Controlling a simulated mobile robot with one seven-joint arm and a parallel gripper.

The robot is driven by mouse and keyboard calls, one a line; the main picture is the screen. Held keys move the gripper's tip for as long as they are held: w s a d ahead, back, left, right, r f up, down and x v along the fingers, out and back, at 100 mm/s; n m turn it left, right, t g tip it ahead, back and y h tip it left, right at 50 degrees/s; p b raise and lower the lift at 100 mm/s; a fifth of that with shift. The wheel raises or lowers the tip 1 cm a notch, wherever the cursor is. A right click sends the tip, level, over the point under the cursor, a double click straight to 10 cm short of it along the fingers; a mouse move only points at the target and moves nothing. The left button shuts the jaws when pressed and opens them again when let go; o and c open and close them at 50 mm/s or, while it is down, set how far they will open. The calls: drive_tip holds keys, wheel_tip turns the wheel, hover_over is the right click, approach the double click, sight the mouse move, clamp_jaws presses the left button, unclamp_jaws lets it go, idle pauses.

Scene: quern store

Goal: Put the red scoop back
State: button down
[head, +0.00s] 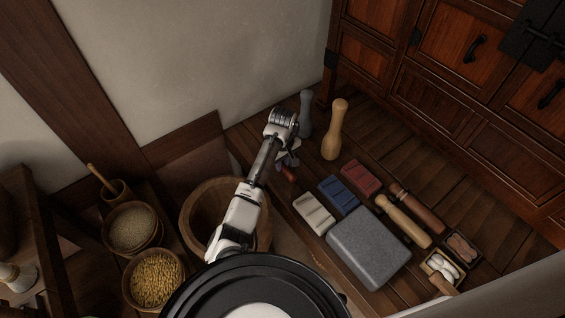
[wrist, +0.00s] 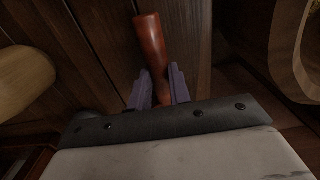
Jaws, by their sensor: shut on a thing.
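My gripper (head: 288,163) is shut on a reddish-brown, rounded wooden piece, which I take to be the red scoop (head: 290,175). In the wrist view the scoop (wrist: 152,45) stands out between the two purple-grey fingers (wrist: 160,88). Only a smooth handle-like length of it shows there; its lower part is hidden by the gripper. A red slotted block (head: 361,178) lies to the right of the gripper, beside a blue slotted block (head: 338,195) and a cream one (head: 314,214). I cannot tell whether the scoop touches the boards.
A wooden pestle (head: 335,130) and a grey one (head: 306,114) stand near the gripper. A grey stone slab (head: 369,247), wooden rollers (head: 404,221) and small boxes (head: 443,267) lie right. A large wooden bowl (head: 194,215) and grain baskets (head: 154,279) stand left. A cabinet (head: 450,100) stands behind.

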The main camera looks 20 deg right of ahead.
sight(283, 165)
drive_tip(key=shift+f, duration=0.1)
drive_tip(key=c, duration=1.3)
unclamp_jaws()
wheel_tip(283, 165, up, 12)
drive_tip(key=p, duration=0.2)
